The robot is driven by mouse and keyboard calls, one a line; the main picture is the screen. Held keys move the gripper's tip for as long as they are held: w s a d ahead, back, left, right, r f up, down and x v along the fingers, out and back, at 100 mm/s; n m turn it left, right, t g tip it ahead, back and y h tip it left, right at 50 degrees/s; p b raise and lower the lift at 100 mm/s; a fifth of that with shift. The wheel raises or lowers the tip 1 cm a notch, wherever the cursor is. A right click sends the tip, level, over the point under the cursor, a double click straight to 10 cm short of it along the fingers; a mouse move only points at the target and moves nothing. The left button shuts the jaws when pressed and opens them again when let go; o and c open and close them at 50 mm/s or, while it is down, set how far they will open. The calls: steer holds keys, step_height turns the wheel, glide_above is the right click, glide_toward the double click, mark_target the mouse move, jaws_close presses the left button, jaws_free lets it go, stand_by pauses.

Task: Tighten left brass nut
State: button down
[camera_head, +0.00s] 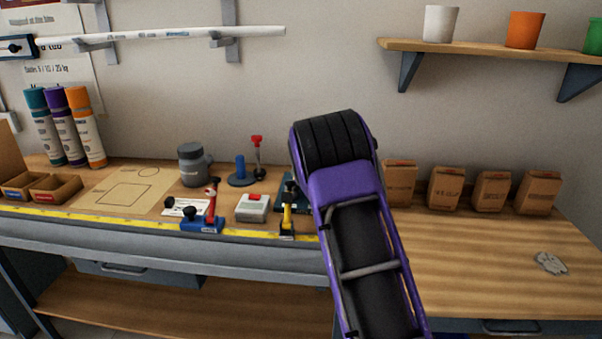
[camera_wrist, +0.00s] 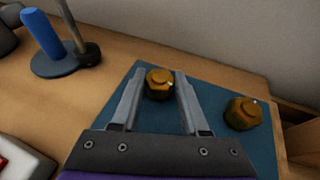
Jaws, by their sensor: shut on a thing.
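The left brass nut (camera_wrist: 159,86) sits on a dark teal plate in the wrist view. My gripper (camera_wrist: 160,76) has one finger on each side of this nut and is shut on it. A second brass nut (camera_wrist: 243,113) stands on the teal plate (camera_wrist: 212,92) to the right, apart from the fingers. In the head view my purple and black arm covers most of the plate and both nuts, and my fingers are hidden there.
A blue post on a round base (camera_wrist: 51,47) stands left of the plate and also shows in the head view (camera_head: 241,172). A grey box with a red button (camera_head: 253,208) and clamps (camera_head: 205,213) are near the front edge. Cardboard boxes (camera_head: 446,189) stand at right; the right bench is mostly clear.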

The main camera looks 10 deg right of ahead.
steer(key=shift+c, duration=2.1)
jaws_free()
steer(key=shift+s, duration=0.1)
steer(key=v, duration=1.7)
steer(key=shift+r, duration=0.15)
